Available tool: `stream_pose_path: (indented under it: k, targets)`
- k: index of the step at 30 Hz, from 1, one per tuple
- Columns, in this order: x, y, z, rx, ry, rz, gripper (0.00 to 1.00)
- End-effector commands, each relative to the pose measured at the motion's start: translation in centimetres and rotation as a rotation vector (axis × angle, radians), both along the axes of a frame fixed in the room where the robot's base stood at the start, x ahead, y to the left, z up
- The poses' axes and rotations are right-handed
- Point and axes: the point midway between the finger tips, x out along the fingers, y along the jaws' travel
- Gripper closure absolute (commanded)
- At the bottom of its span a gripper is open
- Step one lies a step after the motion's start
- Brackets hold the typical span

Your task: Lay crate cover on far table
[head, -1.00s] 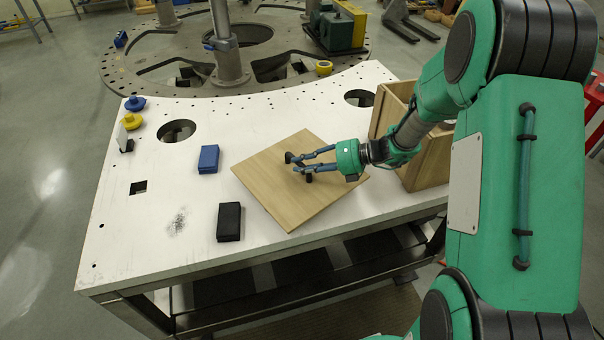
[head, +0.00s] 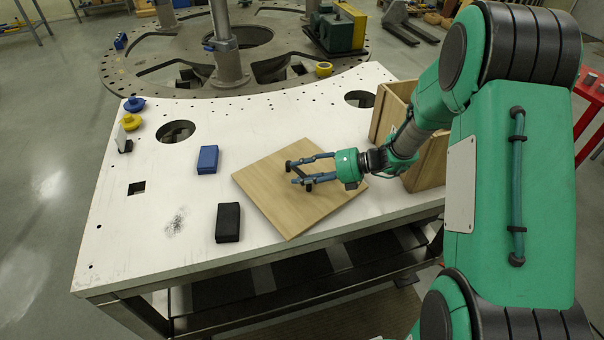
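The crate cover (head: 275,205) is a flat, square wooden board, seen from above over the right half of the white table (head: 110,235). It looks level. I cannot tell whether it touches the tabletop or hangs slightly above it. My gripper (head: 297,174) reaches in from the right over the board's middle, its two blue fingers apart around its small dark handle part. The exact contact is too small to see, but the board moves along with the gripper. The open wooden crate (head: 428,165) stands at the table's right end, partly hidden behind my arm.
A blue box (head: 208,159) and a black box (head: 228,222) lie left of the cover. Blue (head: 134,104) and yellow (head: 131,121) knobbed pieces sit at the left edge. The tabletop has round cutouts. A large round metal plate (head: 140,65) lies behind.

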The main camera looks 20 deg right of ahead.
Motion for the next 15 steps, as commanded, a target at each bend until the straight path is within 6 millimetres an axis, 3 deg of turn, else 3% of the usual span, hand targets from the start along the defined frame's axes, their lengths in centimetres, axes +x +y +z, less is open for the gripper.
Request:
stream_pose_path:
  k: [8,15]
  targets:
    - [-0.1,-0.2,0.1,0.000,0.000,-0.001,0.59]
    - [-0.8,-1.8,0.9,0.000,-0.001,-0.002,0.59]
